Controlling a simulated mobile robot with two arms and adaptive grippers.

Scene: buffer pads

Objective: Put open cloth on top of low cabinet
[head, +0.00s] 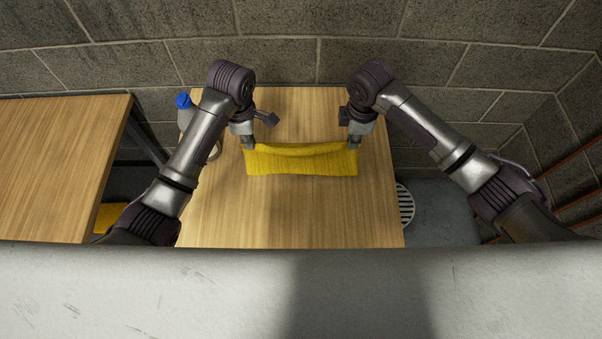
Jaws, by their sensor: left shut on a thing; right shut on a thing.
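A yellow cloth (302,162) hangs between my two grippers over a wooden-topped low cabinet (290,215). Its upper edge sags a little between the grippers and its lower part spreads toward me. I cannot tell how much of it touches the wood. My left gripper (248,145) is shut on the cloth's left upper corner. My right gripper (354,142) is shut on its right upper corner.
A bottle with a blue cap (183,101) stands at the cabinet top's back left, partly behind my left arm. A wooden table (55,160) is at the left, with something yellow (108,216) below it. A block wall (300,60) closes the back. A round floor drain (405,205) lies at the right.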

